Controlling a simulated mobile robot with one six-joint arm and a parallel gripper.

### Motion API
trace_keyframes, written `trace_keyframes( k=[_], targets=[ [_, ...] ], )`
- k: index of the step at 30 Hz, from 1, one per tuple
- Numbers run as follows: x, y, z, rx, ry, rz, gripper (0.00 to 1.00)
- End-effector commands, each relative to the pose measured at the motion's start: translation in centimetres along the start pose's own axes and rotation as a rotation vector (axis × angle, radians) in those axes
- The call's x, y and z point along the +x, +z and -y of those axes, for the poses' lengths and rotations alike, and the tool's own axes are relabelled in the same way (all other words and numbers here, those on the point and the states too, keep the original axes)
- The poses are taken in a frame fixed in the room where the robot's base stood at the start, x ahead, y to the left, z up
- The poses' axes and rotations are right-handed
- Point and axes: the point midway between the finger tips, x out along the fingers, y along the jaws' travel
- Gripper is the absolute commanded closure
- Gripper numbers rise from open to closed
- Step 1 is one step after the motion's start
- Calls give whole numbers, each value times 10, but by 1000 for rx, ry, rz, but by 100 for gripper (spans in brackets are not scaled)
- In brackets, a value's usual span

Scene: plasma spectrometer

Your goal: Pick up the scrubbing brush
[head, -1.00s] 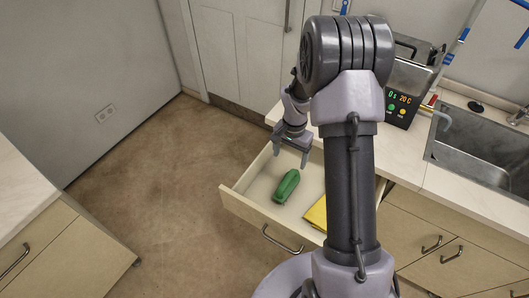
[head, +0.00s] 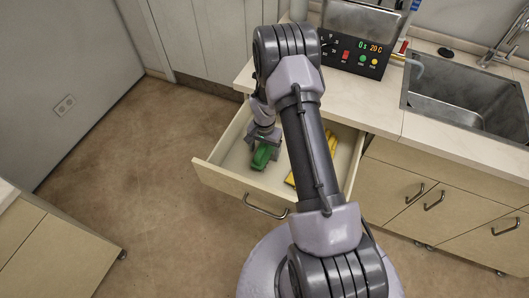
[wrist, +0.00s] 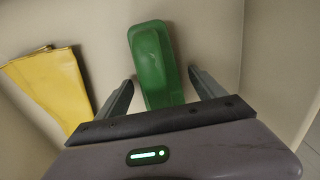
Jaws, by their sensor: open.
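The scrubbing brush (head: 262,156) has a green body and lies in the open drawer (head: 225,178). In the wrist view the green brush (wrist: 155,62) lies on the drawer floor, its near end reaching between my two fingers. My gripper (head: 264,142) is inside the drawer, at the back end of the brush. In the wrist view my gripper (wrist: 160,88) is open, with one finger on each side of the brush and a gap to each. The bristles are not visible. I cannot tell how far the fingertips are above the drawer floor.
The drawer walls stand close around my gripper.

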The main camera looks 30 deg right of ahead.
Motion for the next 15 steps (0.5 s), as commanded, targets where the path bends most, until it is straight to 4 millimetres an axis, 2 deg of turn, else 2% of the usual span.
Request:
trace_keyframes(
  k=[3, 13, 14, 15],
  targets=[
    [-2, 0, 0, 0, 0, 0, 23],
    [-2, 0, 0, 0, 0, 0, 88],
    [-2, 0, 0, 0, 0, 0, 92],
    [-2, 0, 0, 0, 0, 0, 92]
  ],
)
